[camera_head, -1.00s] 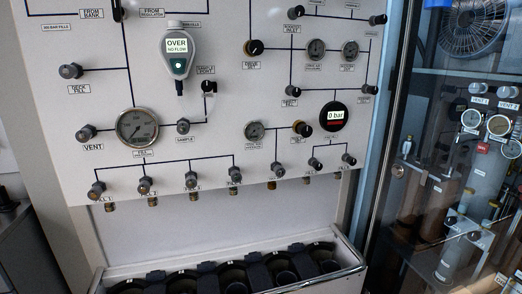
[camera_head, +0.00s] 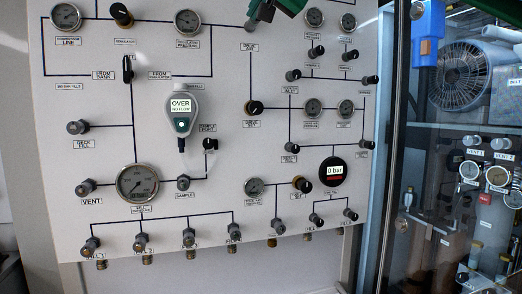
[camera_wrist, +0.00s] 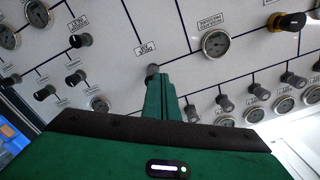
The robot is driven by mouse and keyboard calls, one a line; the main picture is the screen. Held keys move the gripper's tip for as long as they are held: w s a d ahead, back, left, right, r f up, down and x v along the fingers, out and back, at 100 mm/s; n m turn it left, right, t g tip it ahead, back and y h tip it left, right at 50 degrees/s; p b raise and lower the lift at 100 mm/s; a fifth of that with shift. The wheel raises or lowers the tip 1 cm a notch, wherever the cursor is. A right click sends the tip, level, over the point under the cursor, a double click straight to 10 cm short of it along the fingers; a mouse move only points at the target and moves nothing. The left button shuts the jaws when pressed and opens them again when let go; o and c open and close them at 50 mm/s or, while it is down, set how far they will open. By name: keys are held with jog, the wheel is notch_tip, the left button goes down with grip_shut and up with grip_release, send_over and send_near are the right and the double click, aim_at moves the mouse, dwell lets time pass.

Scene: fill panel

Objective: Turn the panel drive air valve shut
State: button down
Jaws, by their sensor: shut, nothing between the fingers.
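The panel drive air valve (camera_head: 252,22) is at the top middle of the panel in the head view, above a small label. Its dark handle slants up to the right, and its upper part meets my green gripper (camera_head: 277,6), cut off by the top edge. In the wrist view the valve's grey knob (camera_wrist: 152,70) shows just past the tips of my gripper (camera_wrist: 160,82). The fingers are shut with nothing between them. The tips are at or very near the knob; I cannot tell whether they touch.
The grey panel (camera_head: 90,150) carries gauges, several knobs and a hanging meter (camera_head: 181,105) reading OVER. A digital gauge (camera_head: 333,171) reads 0 bar. A glass-fronted cabinet (camera_head: 460,150) stands right.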

jog(key=w+f, duration=0.1)
jog(key=w, duration=0.5)
jog(key=shift+w+d, duration=0.2)
jog(key=shift+d, duration=0.2)
dwell(0.4)
jog(key=shift+r, duration=0.2)
dwell(0.8)
